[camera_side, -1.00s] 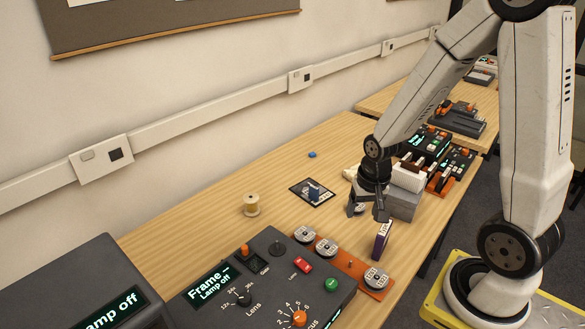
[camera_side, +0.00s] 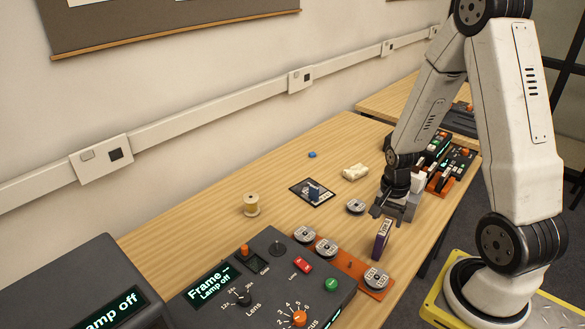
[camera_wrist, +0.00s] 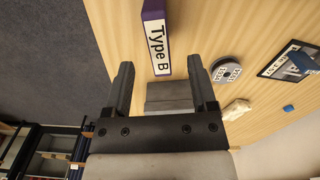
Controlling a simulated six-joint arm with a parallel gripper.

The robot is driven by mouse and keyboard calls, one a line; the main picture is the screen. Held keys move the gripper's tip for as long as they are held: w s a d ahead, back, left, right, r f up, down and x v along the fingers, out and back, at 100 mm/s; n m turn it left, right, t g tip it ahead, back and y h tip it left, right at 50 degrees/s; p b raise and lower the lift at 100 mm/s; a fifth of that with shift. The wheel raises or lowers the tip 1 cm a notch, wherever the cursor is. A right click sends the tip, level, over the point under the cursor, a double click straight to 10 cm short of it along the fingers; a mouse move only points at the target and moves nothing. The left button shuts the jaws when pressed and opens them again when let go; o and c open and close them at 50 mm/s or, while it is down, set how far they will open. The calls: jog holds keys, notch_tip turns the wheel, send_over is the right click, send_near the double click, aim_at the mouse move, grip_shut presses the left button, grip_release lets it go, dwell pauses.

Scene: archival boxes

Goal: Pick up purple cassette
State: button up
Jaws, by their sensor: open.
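The purple cassette (camera_side: 381,241) stands upright on the wooden table, just right of the grey control console in the side view. Its pale label reads "Type B" in the wrist view (camera_wrist: 157,42). My gripper (camera_side: 385,213) is open and empty. In the side view its fingertips show directly above and beside the cassette's top. In the wrist view the cassette is beyond the fingertips (camera_wrist: 158,75), roughly between their lines and apart from them.
A grey block (camera_wrist: 172,97) is near my gripper. A metal reel (camera_side: 355,206), a cream crumpled item (camera_side: 355,172), a dark card (camera_side: 312,192) and a wooden spool (camera_side: 251,204) lie on the table. The console (camera_side: 270,285) and orange reel rack (camera_side: 350,264) stand in front.

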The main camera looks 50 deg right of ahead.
aim_at(385, 227)
jog(key=shift+f, duration=0.6)
jog(key=shift+f, duration=0.1)
jog(key=shift+f, duration=2.5)
grip_shut()
